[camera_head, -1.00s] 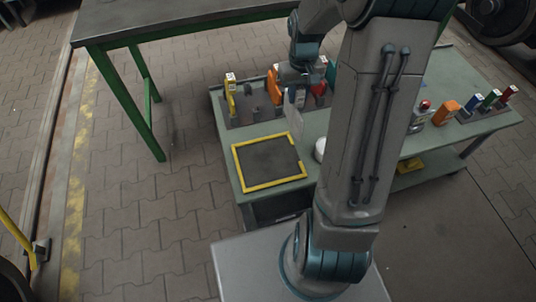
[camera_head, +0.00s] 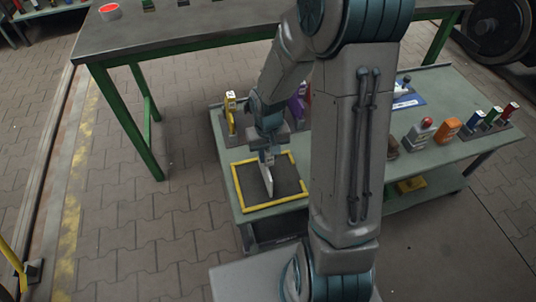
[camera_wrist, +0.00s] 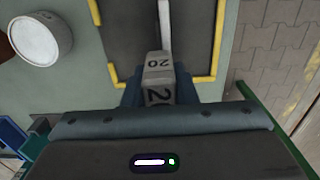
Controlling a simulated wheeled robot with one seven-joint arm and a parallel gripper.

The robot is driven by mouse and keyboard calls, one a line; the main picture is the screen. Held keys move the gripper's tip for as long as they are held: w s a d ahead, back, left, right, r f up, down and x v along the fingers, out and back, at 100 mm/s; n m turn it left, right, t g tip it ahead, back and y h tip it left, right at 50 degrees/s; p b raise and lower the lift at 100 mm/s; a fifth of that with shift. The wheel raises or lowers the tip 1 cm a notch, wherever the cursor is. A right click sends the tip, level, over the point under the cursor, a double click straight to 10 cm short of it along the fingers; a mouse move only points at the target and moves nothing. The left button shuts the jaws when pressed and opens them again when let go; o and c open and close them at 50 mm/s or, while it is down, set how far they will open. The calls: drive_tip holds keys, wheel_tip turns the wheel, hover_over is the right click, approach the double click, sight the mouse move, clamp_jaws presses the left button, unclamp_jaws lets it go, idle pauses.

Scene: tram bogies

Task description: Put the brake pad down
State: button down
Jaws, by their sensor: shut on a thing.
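The brake pad (camera_head: 266,180) is a thin pale grey plate, held upright over the yellow-framed dark area (camera_head: 290,176) on the green bench. My gripper (camera_head: 266,155) is shut on the pad's upper end.
A yellow item (camera_head: 230,115) and a purple item (camera_head: 298,105) stand behind the frame. A red-topped box (camera_head: 424,130), an orange item (camera_head: 447,128) and several coloured items are at the right. A green-legged table (camera_head: 185,38) stands behind. A white round thing (camera_wrist: 36,38) is beside the frame.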

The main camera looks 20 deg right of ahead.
drive_tip(key=shift+f, duration=0.2)
drive_tip(key=c, duration=1.2)
unclamp_jaws()
drive_tip(key=shift+o, duration=0.2)
drive_tip(key=shift+r, duration=0.1)
